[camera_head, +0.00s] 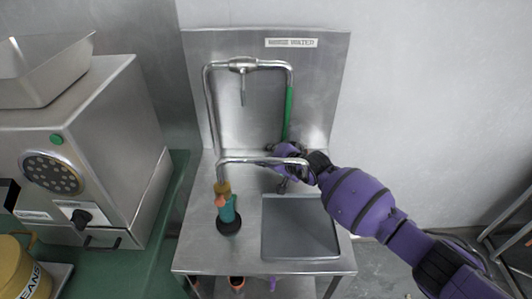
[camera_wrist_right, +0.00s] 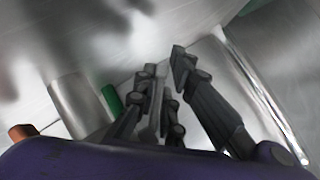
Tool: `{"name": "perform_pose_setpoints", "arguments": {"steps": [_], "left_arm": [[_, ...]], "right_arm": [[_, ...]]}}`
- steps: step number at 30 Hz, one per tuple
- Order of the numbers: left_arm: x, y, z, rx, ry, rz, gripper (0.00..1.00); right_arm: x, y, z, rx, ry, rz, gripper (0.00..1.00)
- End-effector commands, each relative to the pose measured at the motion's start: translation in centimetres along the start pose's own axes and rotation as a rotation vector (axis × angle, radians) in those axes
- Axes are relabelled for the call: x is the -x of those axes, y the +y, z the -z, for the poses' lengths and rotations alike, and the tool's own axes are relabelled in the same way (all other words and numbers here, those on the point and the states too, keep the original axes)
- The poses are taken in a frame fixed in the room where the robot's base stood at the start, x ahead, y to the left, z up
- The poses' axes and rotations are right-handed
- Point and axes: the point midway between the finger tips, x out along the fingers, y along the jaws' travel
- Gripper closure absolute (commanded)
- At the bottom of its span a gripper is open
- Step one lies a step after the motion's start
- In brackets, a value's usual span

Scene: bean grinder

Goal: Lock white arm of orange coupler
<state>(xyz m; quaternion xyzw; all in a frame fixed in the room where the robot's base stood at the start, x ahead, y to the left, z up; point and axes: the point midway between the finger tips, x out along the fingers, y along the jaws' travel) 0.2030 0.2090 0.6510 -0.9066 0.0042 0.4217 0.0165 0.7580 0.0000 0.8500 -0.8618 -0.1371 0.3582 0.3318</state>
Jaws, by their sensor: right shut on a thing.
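The orange and teal coupler (camera_head: 226,208) stands upright on a dark round base at the left of the steel sink top, below the left end of the bent pipe. I cannot make out a white arm on it. My right gripper (camera_head: 283,186) is right of the coupler, behind the low horizontal pipe and near the back of the basin. In the right wrist view its dark fingers (camera_wrist_right: 166,75) are closed around a thin grey piece (camera_wrist_right: 153,112), which I cannot identify. An orange end (camera_wrist_right: 21,132) and a green piece (camera_wrist_right: 111,98) show at the left there. My left gripper is out of view.
The bent steel pipe (camera_head: 208,115) with a green sleeve (camera_head: 288,112) rises before the steel back panel (camera_head: 325,95). The basin (camera_head: 300,245) is empty. A steel grinder (camera_head: 125,130) and a yellow bean container (camera_head: 15,270) stand on the green counter (camera_head: 165,220) at left.

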Motion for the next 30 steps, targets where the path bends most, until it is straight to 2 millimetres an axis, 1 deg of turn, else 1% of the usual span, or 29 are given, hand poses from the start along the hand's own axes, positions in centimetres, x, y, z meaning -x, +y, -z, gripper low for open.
{"name": "perform_pose_setpoints", "arguments": {"steps": [3,7,8,12,21,23,26,30], "left_arm": [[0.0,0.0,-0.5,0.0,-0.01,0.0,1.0],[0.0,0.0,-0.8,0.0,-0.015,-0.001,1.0],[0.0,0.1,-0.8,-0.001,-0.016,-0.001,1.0],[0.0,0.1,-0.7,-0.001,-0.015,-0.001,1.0],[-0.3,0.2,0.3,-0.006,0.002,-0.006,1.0],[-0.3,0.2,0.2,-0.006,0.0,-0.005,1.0],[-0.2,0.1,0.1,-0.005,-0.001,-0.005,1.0],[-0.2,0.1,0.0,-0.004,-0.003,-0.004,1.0]], "right_arm": [[0.0,-0.1,0.1,0.003,0.003,0.003,1.0],[0.0,-0.1,0.1,0.003,0.003,0.003,1.0],[0.0,-0.1,0.1,0.003,0.003,0.003,0.87],[0.0,0.0,0.1,0.001,0.003,0.003,0.7],[0.0,0.1,0.0,0.0,0.002,0.002,0.7],[0.3,0.1,0.0,-0.001,0.002,0.002,0.7],[1.2,0.1,0.0,-0.001,0.001,0.002,0.7],[3.4,0.1,0.0,-0.001,0.002,0.003,0.7]]}}
